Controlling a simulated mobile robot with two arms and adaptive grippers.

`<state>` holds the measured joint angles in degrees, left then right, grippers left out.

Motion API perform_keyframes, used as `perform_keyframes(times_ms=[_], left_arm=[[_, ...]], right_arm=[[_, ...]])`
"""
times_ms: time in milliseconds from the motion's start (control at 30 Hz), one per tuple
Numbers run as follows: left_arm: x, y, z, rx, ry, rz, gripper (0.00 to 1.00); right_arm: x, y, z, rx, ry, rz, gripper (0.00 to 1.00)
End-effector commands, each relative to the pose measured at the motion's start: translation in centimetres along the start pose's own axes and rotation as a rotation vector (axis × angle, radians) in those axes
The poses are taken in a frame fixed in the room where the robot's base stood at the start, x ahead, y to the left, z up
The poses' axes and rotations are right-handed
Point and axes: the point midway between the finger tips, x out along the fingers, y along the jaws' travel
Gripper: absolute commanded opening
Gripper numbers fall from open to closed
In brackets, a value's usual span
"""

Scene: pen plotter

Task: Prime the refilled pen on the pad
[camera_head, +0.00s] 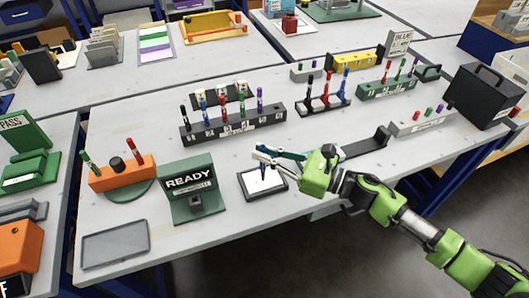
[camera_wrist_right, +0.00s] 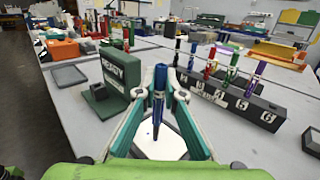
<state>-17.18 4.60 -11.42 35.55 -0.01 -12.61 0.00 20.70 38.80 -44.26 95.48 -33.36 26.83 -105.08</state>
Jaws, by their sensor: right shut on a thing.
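The pad (camera_head: 281,193) is a white sheet in a dark frame lying on the table's front part. The white sheet also shows in the right wrist view (camera_wrist_right: 170,150), below the gripper. My right gripper (camera_head: 262,157) is over the pad, reaching in from the right. Its fingers (camera_wrist_right: 158,92) are shut on a blue pen (camera_wrist_right: 157,112), held roughly upright with its tip down over the white sheet. The pen also shows in the head view (camera_head: 263,171). I cannot tell whether the tip touches the sheet. My left gripper is not in view.
A green READY stand (camera_head: 187,182) is left of the pad. A dark rack of coloured pens (camera_head: 233,125) stands behind it. An orange holder (camera_head: 122,176) and a grey tray (camera_head: 115,243) are farther left. The table's front edge is close to the pad.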

Motion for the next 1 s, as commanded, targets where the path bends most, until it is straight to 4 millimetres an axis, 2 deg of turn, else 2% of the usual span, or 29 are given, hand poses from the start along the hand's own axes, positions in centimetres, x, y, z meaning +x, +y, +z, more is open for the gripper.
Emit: perform_keyframes(times_ms=[367,733,1000], left_arm=[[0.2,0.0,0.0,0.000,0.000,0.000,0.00],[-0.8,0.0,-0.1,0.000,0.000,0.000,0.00],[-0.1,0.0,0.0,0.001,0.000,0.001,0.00]], right_arm=[[0.0,0.0,-0.2,0.000,0.000,0.000,0.00],[0.0,0.0,1.5,-0.001,0.000,0.000,0.00],[-0.5,-0.6,1.3,-0.001,0.001,-0.001,0.00]])
